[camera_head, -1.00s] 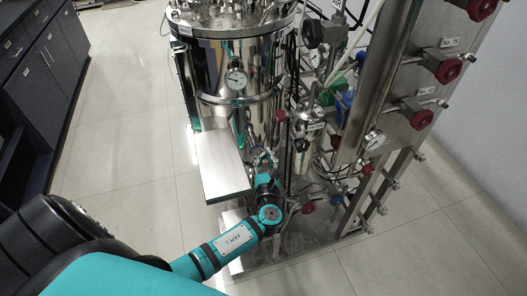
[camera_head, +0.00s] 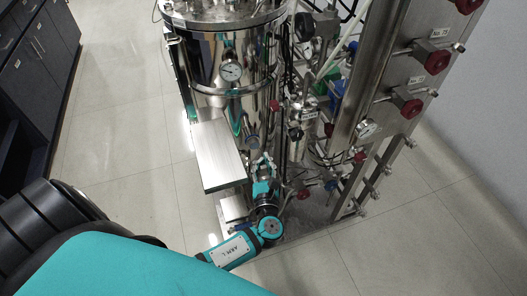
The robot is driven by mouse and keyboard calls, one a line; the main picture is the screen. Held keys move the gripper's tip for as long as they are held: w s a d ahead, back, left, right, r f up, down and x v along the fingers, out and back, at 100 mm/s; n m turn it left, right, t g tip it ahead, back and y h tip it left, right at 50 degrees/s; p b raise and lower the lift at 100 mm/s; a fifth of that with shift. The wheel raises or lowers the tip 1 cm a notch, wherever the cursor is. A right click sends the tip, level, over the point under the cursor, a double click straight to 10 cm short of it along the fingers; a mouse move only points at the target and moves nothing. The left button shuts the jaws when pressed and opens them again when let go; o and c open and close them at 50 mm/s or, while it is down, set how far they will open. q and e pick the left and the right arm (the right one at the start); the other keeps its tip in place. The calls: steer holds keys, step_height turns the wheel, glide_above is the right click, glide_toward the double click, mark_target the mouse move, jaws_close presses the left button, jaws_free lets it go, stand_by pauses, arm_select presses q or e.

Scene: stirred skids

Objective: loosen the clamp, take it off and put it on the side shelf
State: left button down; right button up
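The side shelf (camera_head: 218,155) is a flat bare steel plate on the left side of the steel vessel. My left gripper (camera_head: 263,165) is just right of the shelf's near end, in front of the pipework below the vessel. Its fingers are small and point away from me, with metal fittings close around the tips. I cannot tell whether they are open or shut, or whether they touch the clamp. I cannot make out the clamp for certain among these fittings. My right gripper is not in view.
A valve panel with red knobs (camera_head: 437,62) and thin pipes crowds the right. Dark cabinets (camera_head: 32,70) stand far left. The tiled floor between cabinets and skid is clear.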

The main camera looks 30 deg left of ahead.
arm_select(q)
steer(key=r+p+v, duration=0.2)
steer(key=p+v, duration=0.1)
steer(key=v, duration=0.8)
steer(key=shift+a+r+p, duration=0.15)
steer(key=shift+r+p, duration=0.15)
steer(key=shift+p, duration=0.05)
